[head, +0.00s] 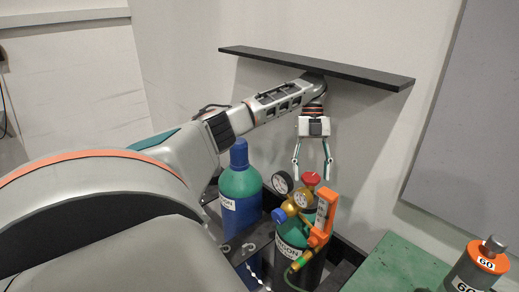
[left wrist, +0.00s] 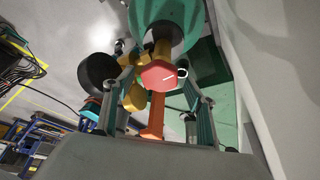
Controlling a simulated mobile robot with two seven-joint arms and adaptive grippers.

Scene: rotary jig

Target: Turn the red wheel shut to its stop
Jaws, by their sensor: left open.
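The red wheel (head: 311,179) sits on top of the brass regulator of the front gas cylinder (head: 296,243). My left gripper (head: 312,172) points down just above the wheel, its fingers spread on either side of it. In the left wrist view the red wheel (left wrist: 158,75), with a pale line on its face, lies between the two open fingers (left wrist: 159,82). I see a gap on each side and no clear contact. My right gripper is not in view.
Dial gauges (head: 283,182), a blue knob (head: 279,216) and an orange handle (head: 325,212) crowd the wheel. A second cylinder (head: 240,187) stands to the left. A black shelf (head: 350,72) hangs above the arm. A grey canister (head: 466,272) stands on the green table (head: 394,262).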

